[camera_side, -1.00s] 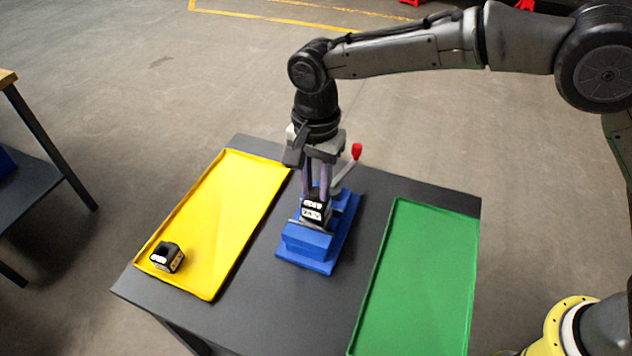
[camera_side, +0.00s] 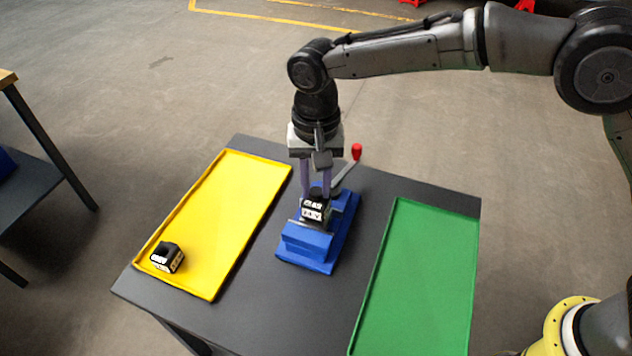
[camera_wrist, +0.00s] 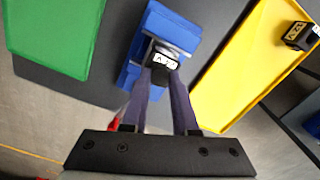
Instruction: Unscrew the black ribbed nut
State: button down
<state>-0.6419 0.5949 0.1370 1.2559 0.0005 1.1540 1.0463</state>
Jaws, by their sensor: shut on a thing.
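The black ribbed nut (camera_side: 316,194) sits on top of a black block with white markings (camera_side: 313,212). The block is held in the blue vise (camera_side: 307,243) on the table. My gripper (camera_side: 315,188) points straight down, with its two fingers on either side of the nut, shut on it. In the wrist view the fingertips (camera_wrist: 161,77) close around the dark nut, just in front of the marked block (camera_wrist: 166,57). The fingers hide part of the nut, and its ribs are too small to make out.
A yellow tray (camera_side: 222,215) lies to the left, with another marked black block (camera_side: 167,257) in its near end. A green tray (camera_side: 420,275) lies to the right. The vise's red-knobbed lever (camera_side: 356,152) stands close behind my gripper.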

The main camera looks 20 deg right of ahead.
jog(key=n, duration=0.5)
dwell(0.4)
jog(key=n, duration=0.5)
jog(key=shift+n, duration=0.3)
jog(key=n, duration=0.4)
jog(key=shift+n, duration=0.4)
